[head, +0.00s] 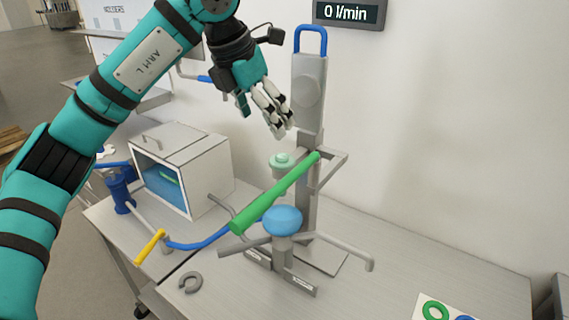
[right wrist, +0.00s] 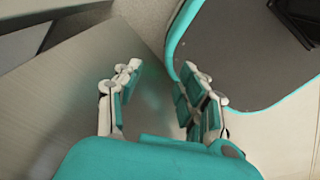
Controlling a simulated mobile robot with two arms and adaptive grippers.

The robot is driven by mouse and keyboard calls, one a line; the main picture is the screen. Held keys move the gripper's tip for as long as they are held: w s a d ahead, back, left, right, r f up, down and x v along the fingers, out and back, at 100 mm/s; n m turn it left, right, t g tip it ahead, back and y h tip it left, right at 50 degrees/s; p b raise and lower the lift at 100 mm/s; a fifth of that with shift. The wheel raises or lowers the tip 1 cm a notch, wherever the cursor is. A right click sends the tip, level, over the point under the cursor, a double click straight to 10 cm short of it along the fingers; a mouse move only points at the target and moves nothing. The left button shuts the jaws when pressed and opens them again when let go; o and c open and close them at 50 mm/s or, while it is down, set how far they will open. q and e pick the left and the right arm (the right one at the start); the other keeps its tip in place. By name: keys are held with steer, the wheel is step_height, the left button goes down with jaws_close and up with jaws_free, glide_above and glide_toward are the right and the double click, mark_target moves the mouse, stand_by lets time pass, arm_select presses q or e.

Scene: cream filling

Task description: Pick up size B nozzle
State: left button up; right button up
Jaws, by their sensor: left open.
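My left gripper (head: 282,128) is open and empty, pointing down beside the grey column of the filling machine (head: 308,95), above the pale green knob (head: 283,161). My right gripper (right wrist: 162,68) shows in the right wrist view with its fingers apart and nothing between them. No part can be clearly made out as the size B nozzle. Two small labelled grey holders (head: 300,284) sit at the machine's foot, but their writing is too small to read. A grey C-shaped piece (head: 190,283) lies on the table in front.
A long green bar (head: 275,192) slants across the machine above a blue dome (head: 282,221). A white open-fronted box (head: 182,165) stands left, with a blue hose (head: 215,243) and yellow handle (head: 150,246) in front. A card with coloured rings (head: 436,309) lies right. The table's right side is mostly clear.

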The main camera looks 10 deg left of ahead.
mark_target(279, 157)
arm_select(q)
steer(key=p+x, duration=0.2)
steer(key=x, duration=0.6)
steer(key=shift+s+f+p, duration=0.1)
steer(key=shift+f+p, duration=0.05)
steer(key=shift+p, duration=0.2)
steer(key=shift+w+d+f, duration=0.15)
steer(key=shift+w+f, duration=0.1)
steer(key=shift+f, duration=0.3)
steer(key=shift+f+p, duration=0.2)
steer(key=shift+p, duration=0.2)
steer(key=p+x, duration=0.2)
steer(key=x, duration=0.2)
steer(key=shift+w+f+p, duration=0.2)
steer(key=shift+w+p, duration=0.05)
steer(key=shift+p, duration=0.05)
steer(key=shift+f, duration=0.15)
steer(key=c, duration=1.5)
arm_select(e)
step_height(279, 157, up, 6)
steer(key=s, duration=0.1)
steer(key=shift+s+a+r, duration=0.15)
steer(key=shift+s+r, duration=0.05)
steer(key=shift+s, duration=0.1)
